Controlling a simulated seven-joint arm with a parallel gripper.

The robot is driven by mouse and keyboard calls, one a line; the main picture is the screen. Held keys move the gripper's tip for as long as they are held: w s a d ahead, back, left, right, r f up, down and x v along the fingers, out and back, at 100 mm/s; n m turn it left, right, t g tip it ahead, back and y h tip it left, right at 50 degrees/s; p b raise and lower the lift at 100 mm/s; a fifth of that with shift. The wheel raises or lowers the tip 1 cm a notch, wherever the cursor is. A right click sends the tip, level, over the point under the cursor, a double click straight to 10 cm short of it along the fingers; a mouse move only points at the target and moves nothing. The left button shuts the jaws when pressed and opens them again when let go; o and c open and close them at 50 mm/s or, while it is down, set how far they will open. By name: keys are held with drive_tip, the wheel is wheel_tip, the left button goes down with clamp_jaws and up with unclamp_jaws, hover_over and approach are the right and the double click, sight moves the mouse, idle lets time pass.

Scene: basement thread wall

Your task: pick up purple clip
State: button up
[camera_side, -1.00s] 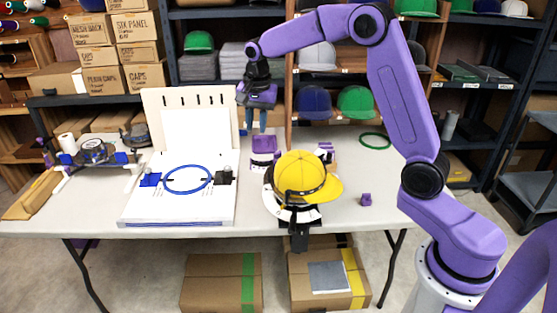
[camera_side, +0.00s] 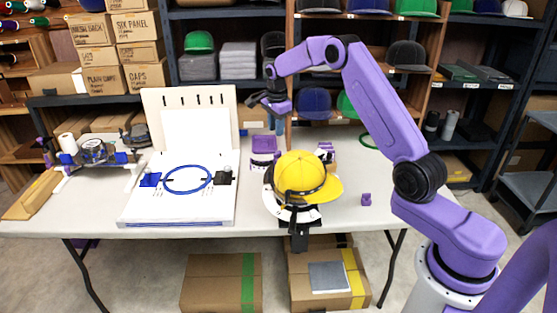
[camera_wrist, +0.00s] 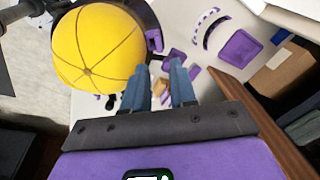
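A small purple piece (camera_side: 366,199) that looks like a clip stands alone on the table, right of the yellow cap (camera_side: 300,175). The cap sits on a holder and shows large in the wrist view (camera_wrist: 95,45). My gripper (camera_side: 276,126) is above the table behind the cap, left of and well above the small purple piece. In the wrist view its two blue fingers (camera_wrist: 161,75) are apart with nothing held between them. Several purple parts show near the fingers there, including one beside the cap (camera_wrist: 153,41); I cannot tell which, if any, is the clip.
A white frame with a blue hoop (camera_side: 188,180) lies left of the cap, before an upright slotted board (camera_side: 190,97). A purple square tray (camera_side: 264,143) is behind the cap. A green hoop (camera_side: 367,141) lies at the back right. The table's front right is mostly clear.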

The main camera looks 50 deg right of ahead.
hover_over(278, 152)
drive_tip(key=a, duration=0.2)
drive_tip(key=f, duration=0.5)
drive_tip(key=shift+s+d+f, duration=0.2)
drive_tip(key=shift+s+f, duration=0.05)
drive_tip(key=shift+s, duration=0.05)
drive_tip(key=shift+w+d+f, duration=0.1)
drive_tip(key=shift+d+f, duration=0.1)
drive_tip(key=shift+f, duration=0.65)
drive_tip(key=shift+d+f, duration=0.25)
drive_tip(key=shift+f, duration=0.6)
drive_tip(key=shift+w+d+f, duration=0.1)
drive_tip(key=shift+d+f, duration=0.1)
drive_tip(key=shift+f, duration=0.65)
clamp_jaws()
